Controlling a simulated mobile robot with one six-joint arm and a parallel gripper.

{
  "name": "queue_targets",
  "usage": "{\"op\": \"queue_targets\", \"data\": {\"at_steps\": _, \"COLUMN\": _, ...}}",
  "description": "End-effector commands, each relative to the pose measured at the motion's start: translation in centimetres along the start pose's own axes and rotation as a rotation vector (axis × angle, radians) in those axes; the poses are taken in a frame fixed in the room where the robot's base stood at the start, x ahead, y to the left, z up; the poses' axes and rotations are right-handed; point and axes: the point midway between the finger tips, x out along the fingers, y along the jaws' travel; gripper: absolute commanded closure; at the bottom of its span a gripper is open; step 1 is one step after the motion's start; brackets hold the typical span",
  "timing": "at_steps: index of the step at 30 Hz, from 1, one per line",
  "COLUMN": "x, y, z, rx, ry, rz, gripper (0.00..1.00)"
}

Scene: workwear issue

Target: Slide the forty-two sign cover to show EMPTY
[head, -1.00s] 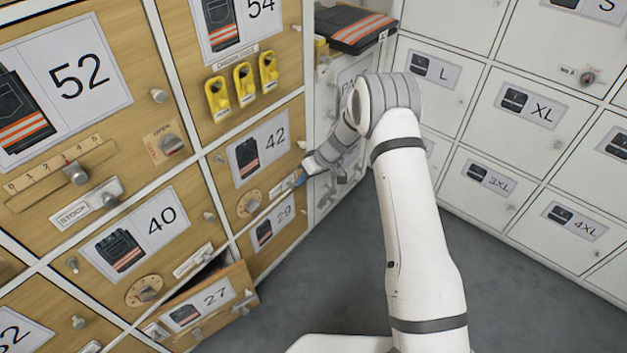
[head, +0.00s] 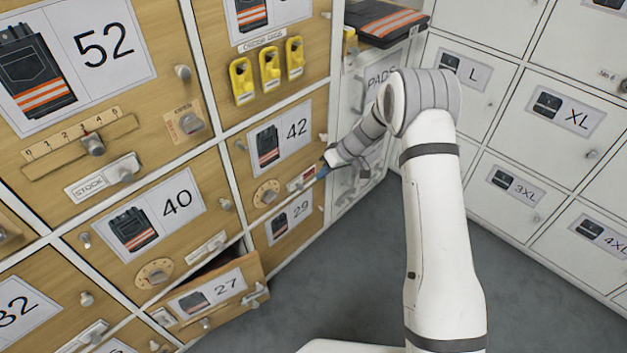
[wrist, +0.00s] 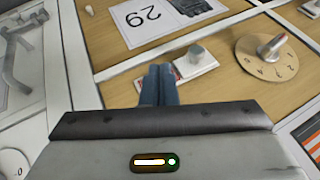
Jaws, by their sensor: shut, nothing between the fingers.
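The 42 door (head: 285,150) carries its sign low down, right of a round dial (head: 266,193). The sign's pale sliding cover (head: 293,184) sits toward the left, and a red patch (head: 308,174) shows at its right. In the wrist view the cover (wrist: 196,68) has a raised knob (wrist: 194,53), and a little red (wrist: 140,84) shows beside my fingers. Any lettering there is too small or hidden to read. My gripper (head: 322,173) is shut and empty, its blue fingertips (wrist: 159,80) at the sign, beside the cover. Contact cannot be told.
The 27 drawer (head: 218,292) stands tilted open at lower left. The 29 door (head: 292,222) is just below the sign. Yellow tags (head: 268,68) hang above door 42. A white PADS locker (head: 372,95) stands close right of my gripper. The grey floor (head: 345,255) is clear.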

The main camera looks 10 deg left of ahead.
Motion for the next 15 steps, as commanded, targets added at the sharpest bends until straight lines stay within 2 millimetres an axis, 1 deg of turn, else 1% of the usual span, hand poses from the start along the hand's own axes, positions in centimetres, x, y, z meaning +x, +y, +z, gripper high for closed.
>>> {"op": "queue_targets", "data": {"at_steps": 1, "x": -2.1, "y": -0.2, "z": -0.4, "rx": 0.001, "ry": 0.004, "rz": 0.003, "gripper": 1.00}}
{"op": "queue_targets", "data": {"at_steps": 6, "x": -5.8, "y": -0.2, "z": -0.3, "rx": 0.000, "ry": 0.004, "rz": 0.003, "gripper": 1.00}}
{"op": "queue_targets", "data": {"at_steps": 9, "x": -7.3, "y": -0.2, "z": -0.2, "rx": 0.000, "ry": 0.002, "rz": 0.003, "gripper": 1.00}}
{"op": "queue_targets", "data": {"at_steps": 12, "x": -8.4, "y": -0.2, "z": -0.2, "rx": 0.000, "ry": 0.002, "rz": 0.003, "gripper": 1.00}}
{"op": "queue_targets", "data": {"at_steps": 15, "x": -8.9, "y": -0.2, "z": -0.2, "rx": 0.000, "ry": 0.002, "rz": 0.002, "gripper": 1.00}}
